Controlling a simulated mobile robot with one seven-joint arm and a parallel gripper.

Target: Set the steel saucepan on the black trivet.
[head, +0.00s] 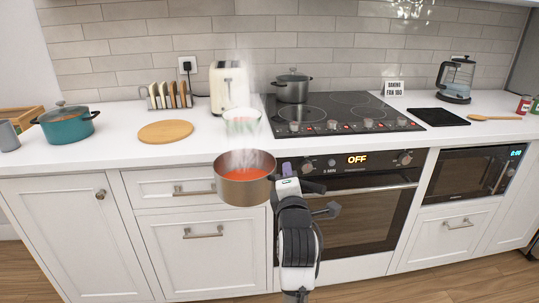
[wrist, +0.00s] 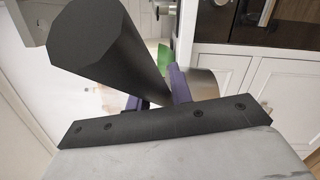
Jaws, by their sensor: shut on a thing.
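The steel saucepan (head: 245,190), filled with steaming red liquid, is held in the air in front of the counter edge, left of the oven, and looks about level. My gripper (head: 287,188) is at its right side, shut on its handle. In the wrist view the dark handle (wrist: 105,50) passes between the fingers of my gripper (wrist: 160,96), and a strip of the pan's metal side (wrist: 204,84) shows beyond. The black trivet (head: 437,117) lies flat on the counter, right of the cooktop, with nothing on it.
A grey pot (head: 292,90) stands on the back of the cooktop (head: 345,113). A kettle (head: 456,78) stands behind the trivet, and a wooden spoon (head: 492,118) lies right of it. A bowl (head: 241,115) behind the pan is veiled by steam. A round board (head: 166,131) lies left.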

